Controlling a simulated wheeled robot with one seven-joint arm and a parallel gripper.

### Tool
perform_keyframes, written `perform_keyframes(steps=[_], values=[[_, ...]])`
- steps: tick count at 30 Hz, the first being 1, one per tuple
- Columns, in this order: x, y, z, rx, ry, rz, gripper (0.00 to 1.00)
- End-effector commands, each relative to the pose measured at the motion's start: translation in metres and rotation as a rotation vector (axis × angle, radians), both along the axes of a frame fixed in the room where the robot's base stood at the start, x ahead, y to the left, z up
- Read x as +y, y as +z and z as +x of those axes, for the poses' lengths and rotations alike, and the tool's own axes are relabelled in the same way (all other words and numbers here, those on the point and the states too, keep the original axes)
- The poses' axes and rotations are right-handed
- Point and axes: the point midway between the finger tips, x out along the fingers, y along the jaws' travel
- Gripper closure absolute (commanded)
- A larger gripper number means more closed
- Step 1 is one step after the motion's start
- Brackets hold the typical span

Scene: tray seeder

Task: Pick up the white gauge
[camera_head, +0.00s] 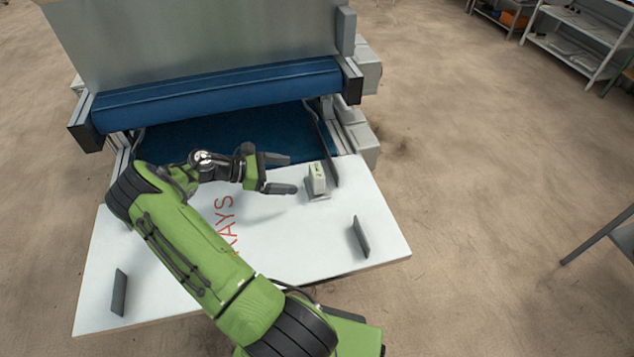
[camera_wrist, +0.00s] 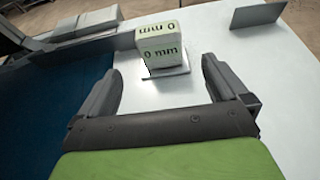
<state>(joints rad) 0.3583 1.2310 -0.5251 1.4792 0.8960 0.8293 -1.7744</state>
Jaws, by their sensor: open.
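The white gauge (camera_head: 317,178) is a small upright block on the white board (camera_head: 300,235), near the board's back right part. In the wrist view the gauge (camera_wrist: 164,46) shows the dark marking "0 mm" on its top and front face, and it stands on a thin grey base plate (camera_wrist: 167,72). My gripper (camera_head: 287,174) is open and empty, to the left of the gauge, its fingers pointing at it. In the wrist view the gauge lies ahead of my gripper (camera_wrist: 162,80), roughly between the lines of the two fingers and apart from them.
The blue belt (camera_head: 225,135) and blue roller (camera_head: 220,93) of the machine lie behind the board. A thin dark guide rail (camera_head: 325,150) stands right beside the gauge. Dark upright plates stand at the board's front right (camera_head: 361,237) and front left (camera_head: 119,292). Red lettering marks the board.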

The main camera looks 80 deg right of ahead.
Motion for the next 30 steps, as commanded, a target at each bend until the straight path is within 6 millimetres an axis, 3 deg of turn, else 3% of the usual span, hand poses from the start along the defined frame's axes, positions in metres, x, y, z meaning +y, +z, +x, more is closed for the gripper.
perform_keyframes(steps=[3, 15, 23, 26, 30], values=[[-0.012, -0.013, -0.024, 0.000, -0.005, 0.001, 0.00], [-0.039, -0.036, -0.075, -0.002, -0.003, 0.002, 0.00], [-0.044, -0.037, -0.081, -0.001, 0.001, 0.001, 0.00], [-0.043, -0.037, -0.081, -0.002, 0.001, 0.001, 0.11], [-0.043, -0.037, -0.081, -0.002, 0.001, 0.001, 0.32]])
